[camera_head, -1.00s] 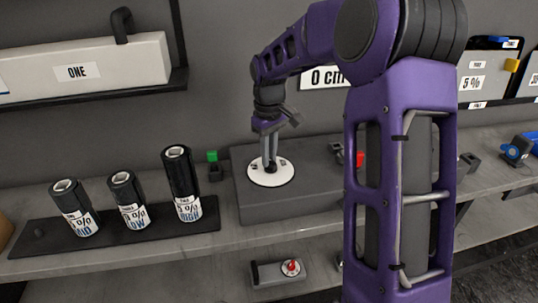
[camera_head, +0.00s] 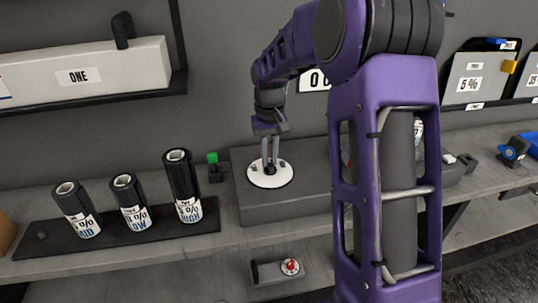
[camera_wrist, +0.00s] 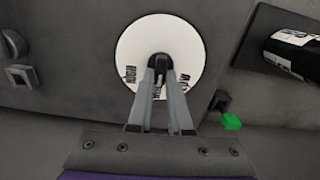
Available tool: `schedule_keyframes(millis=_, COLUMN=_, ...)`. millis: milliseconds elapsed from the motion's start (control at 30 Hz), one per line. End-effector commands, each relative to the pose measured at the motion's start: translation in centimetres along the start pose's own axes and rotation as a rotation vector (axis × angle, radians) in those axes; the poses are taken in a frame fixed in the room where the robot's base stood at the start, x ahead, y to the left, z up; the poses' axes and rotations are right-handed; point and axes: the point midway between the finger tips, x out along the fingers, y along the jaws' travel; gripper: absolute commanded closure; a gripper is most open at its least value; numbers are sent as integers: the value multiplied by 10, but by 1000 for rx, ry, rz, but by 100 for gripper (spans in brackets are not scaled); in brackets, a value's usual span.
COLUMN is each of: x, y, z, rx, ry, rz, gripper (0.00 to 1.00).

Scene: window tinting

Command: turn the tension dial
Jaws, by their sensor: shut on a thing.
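The tension dial is a round white plate (camera_head: 257,179) with a dark knob at its middle, on top of a grey box (camera_head: 300,203). In the wrist view the white plate (camera_wrist: 133,55) carries black lettering, partly covered by the fingers. My gripper (camera_head: 270,165) reaches down from above, its two fingers shut on the dark knob. In the wrist view my gripper (camera_wrist: 160,66) has its fingertips together at the plate's middle.
Several black film rolls (camera_head: 131,204) stand on a dark tray (camera_head: 30,244) at the left. A green block (camera_head: 212,157) sits beside the grey box. A small unit with a red knob (camera_head: 291,266) is below the bench front. A white box labelled ONE (camera_head: 130,62) rests on a shelf.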

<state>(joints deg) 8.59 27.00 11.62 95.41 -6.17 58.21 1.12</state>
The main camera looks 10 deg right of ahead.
Motion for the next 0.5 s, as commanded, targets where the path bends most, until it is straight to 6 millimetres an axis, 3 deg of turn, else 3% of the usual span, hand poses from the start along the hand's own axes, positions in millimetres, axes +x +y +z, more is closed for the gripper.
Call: schedule_keyframes(millis=500, x=0, y=1, z=0, rx=70, ry=1, rz=1, gripper=100)
